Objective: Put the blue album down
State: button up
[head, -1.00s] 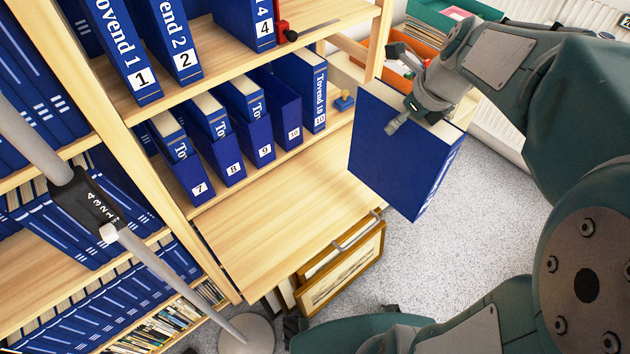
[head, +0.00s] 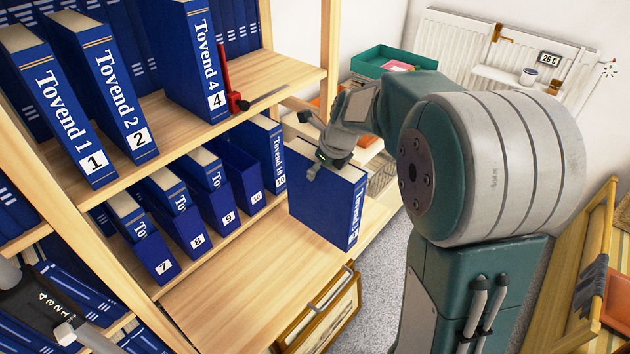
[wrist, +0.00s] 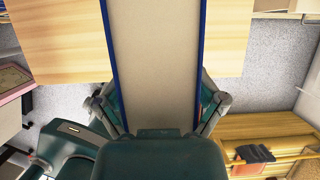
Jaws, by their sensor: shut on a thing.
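The blue album (head: 322,205) with white lettering on its spine is upright in the head view, at the right end of the wooden pull-out board (head: 240,280). My gripper (head: 312,160) is shut on its top edge. In the wrist view the album's pale page block (wrist: 155,65) lies between its two blue covers, with a gripper finger (wrist: 212,105) at each side. The board shows beneath it there. I cannot tell whether the album's lower edge touches the board.
Numbered blue albums (head: 215,190) stand on the shelf behind the board, and others (head: 75,90) stand above. A red bookend (head: 232,90) is on the upper shelf. A green tray (head: 390,62) is at the back. The board's middle is bare.

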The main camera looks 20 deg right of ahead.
jog(key=shift+d+x, duration=0.2)
jog(key=shift+x, duration=1.25)
jog(key=shift+d+x, duration=0.25)
jog(key=shift+x, duration=1.2)
jog(key=shift+w+f, duration=0.1)
jog(key=o, duration=1)
jog(key=shift+f, duration=0.1)
jog(key=shift+o, duration=0.2)
